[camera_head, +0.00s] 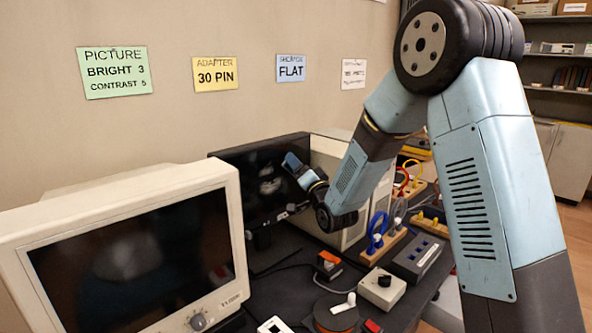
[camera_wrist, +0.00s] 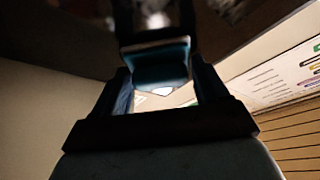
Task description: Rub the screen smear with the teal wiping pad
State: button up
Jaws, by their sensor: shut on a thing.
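My gripper (camera_head: 293,164) is at the dark flat screen (camera_head: 236,163) behind the beige CRT monitor. In the wrist view my gripper (camera_wrist: 158,92) is shut on the teal wiping pad (camera_wrist: 158,66), which sits between its fingers. The pad's far side faces the dark screen surface (camera_wrist: 90,40). I cannot tell whether it touches the screen. A pale whitish patch (camera_head: 270,184) shows on the screen just left of my gripper; whether it is the smear or a reflection is unclear. A bright spot (camera_wrist: 156,20) shows beyond the pad in the wrist view.
The CRT monitor (camera_head: 135,255) stands front left. A beige case (camera_head: 330,160) stands behind my arm. Blue cable plugs (camera_head: 378,232), a grey socket box (camera_head: 417,258), a white knob box (camera_head: 382,288) and a round dark-orange base (camera_head: 336,314) crowd the dark bench.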

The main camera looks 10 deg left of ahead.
jog(key=shift+s+d, duration=0.1)
jog(key=shift+s+d, duration=1.9)
jog(key=shift+d, duration=0.3)
jog(key=shift+s+d, duration=0.95)
jog(key=shift+d, duration=0.15)
jog(key=s+a+f, duration=0.4)
jog(key=s+a, duration=0.4)
jog(key=shift+w+a+r, duration=0.1)
jog(key=shift+w+a, duration=0.85)
jog(key=shift+a, duration=0.25)
jog(key=shift+w+a, duration=0.9)
jog(key=shift+a, duration=0.25)
jog(key=shift+w+a, duration=0.7)
jog(key=shift+a, duration=0.15)
